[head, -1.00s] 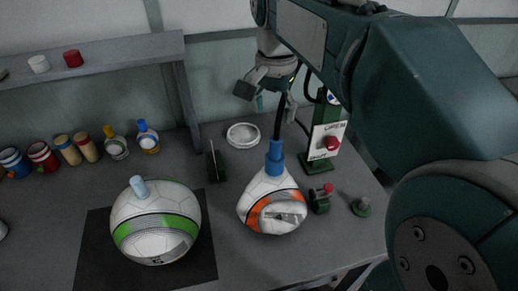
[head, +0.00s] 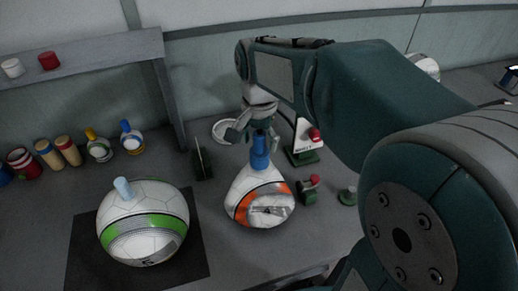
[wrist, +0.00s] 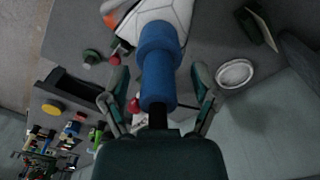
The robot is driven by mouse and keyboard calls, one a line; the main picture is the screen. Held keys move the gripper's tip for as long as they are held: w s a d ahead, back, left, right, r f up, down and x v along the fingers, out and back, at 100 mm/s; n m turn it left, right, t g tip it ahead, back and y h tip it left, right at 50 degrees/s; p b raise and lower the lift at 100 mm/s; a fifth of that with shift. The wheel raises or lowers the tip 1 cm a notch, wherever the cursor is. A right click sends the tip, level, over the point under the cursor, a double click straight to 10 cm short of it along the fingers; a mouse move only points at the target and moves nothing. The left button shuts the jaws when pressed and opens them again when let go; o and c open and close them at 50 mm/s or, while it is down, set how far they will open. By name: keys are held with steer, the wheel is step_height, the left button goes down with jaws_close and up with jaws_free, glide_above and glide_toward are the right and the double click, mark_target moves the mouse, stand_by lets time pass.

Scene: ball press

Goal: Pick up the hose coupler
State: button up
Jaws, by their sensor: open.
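The blue hose coupler (head: 260,152) sits on top of the white and orange ball (head: 258,196), which looks slumped and pointed at the top. A black hose runs from the coupler toward my wrist in the wrist view. My gripper (head: 256,132) is open just above and around the coupler's upper part. In the wrist view, the coupler (wrist: 160,65) stands between the two spread fingers, with a visible gap on each side. Part of the coupler is hidden behind the fingers in the head view.
A green and white ball (head: 143,222) lies on a black mat (head: 88,262) to the left. A green stand with a red knob (head: 305,150) and a small red-knobbed part (head: 309,190) are close on the right. A white dish (head: 222,131) lies behind.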

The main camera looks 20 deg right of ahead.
jaws_close()
